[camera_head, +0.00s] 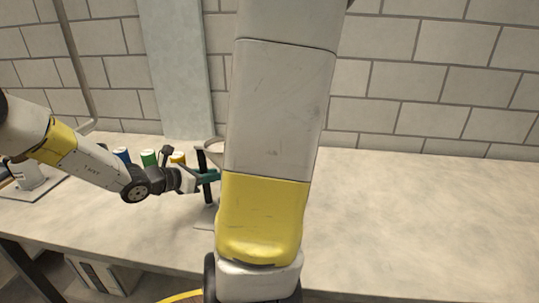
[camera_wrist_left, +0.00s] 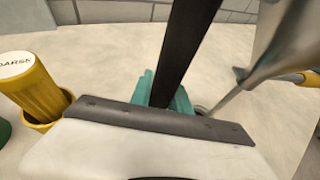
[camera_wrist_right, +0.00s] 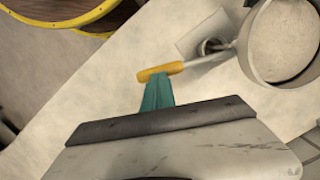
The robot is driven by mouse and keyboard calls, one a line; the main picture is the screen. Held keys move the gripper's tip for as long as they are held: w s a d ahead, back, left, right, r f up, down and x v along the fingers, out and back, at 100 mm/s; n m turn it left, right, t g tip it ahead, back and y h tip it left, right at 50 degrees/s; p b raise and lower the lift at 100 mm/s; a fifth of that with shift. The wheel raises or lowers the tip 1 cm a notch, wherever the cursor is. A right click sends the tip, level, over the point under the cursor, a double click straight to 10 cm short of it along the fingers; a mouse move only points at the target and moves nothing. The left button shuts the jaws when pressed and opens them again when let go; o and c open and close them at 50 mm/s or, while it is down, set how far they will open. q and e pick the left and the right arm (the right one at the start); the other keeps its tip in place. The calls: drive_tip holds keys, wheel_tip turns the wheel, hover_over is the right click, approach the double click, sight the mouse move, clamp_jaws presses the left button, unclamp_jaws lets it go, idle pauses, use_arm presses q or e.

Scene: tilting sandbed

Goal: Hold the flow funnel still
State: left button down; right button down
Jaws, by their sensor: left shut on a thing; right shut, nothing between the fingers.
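The flow funnel (camera_wrist_right: 282,45) is a pale grey, wide-rimmed bowl with a beige inside, in the right wrist view. A thin rod joins it to a yellow handle (camera_wrist_right: 160,71). It also shows in the left wrist view (camera_wrist_left: 285,42) at the upper right, and partly behind my right arm in the head view (camera_head: 213,145). My left gripper (camera_head: 208,176) has its teal fingers shut on the dark upright post (camera_wrist_left: 183,50) beside the funnel. My right gripper (camera_wrist_right: 158,92) is shut and empty, its tips close to the yellow handle; whether they touch it I cannot tell. My right arm hides it in the head view.
A yellow canister (camera_wrist_left: 35,92) stands left of the post; green (camera_head: 148,158) and blue (camera_head: 122,156) ones stand farther left. The post's base plate (camera_head: 206,216) rests on the pale bench. The bench (camera_head: 430,220) is clear at right. A brick wall closes the back.

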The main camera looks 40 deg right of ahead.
drive_tip(key=shift+w, duration=0.1)
drive_tip(key=shift+w+d, duration=0.3)
drive_tip(key=shift+w, duration=0.45)
drive_tip(key=w+d+r, duration=0.2)
drive_tip(key=d+r, duration=0.3)
drive_tip(key=r, duration=0.7)
